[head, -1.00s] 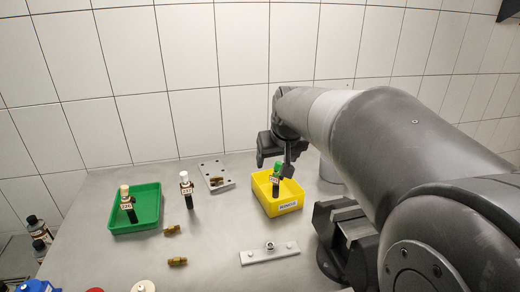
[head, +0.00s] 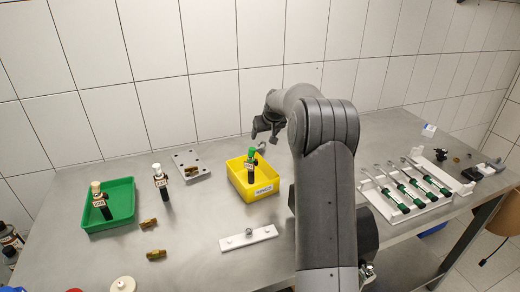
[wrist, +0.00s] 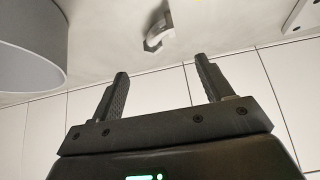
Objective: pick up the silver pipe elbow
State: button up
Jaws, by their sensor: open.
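The silver pipe elbow (wrist: 158,33) lies on the grey bench top in the wrist view, just beyond the fingertips and between their lines. In the head view a small grey piece that looks like the elbow (head: 262,147) shows behind the yellow bin, below my gripper (head: 264,134). In the wrist view my gripper (wrist: 160,70) has its two black fingers spread wide with nothing between them. The elbow and the fingers are apart.
The yellow bin (head: 262,189) holds a green-capped fitting (head: 252,157). A green tray (head: 119,218), a metal plate (head: 184,158) and brass fittings (head: 148,223) are at left. A large grey cylinder (wrist: 30,45) is close to the left finger in the wrist view. A white tool rack (head: 425,209) stands at right.

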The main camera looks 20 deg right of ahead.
aim_at(260, 146)
jog(key=x, duration=1)
jog(key=shift+w+f, duration=0.1)
jog(key=shift+f, duration=0.35)
jog(key=shift+c, duration=0.5)
jog(key=c, duration=0.9)
jog(key=shift+o, duration=0.2)
jog(key=shift+r, duration=0.1)
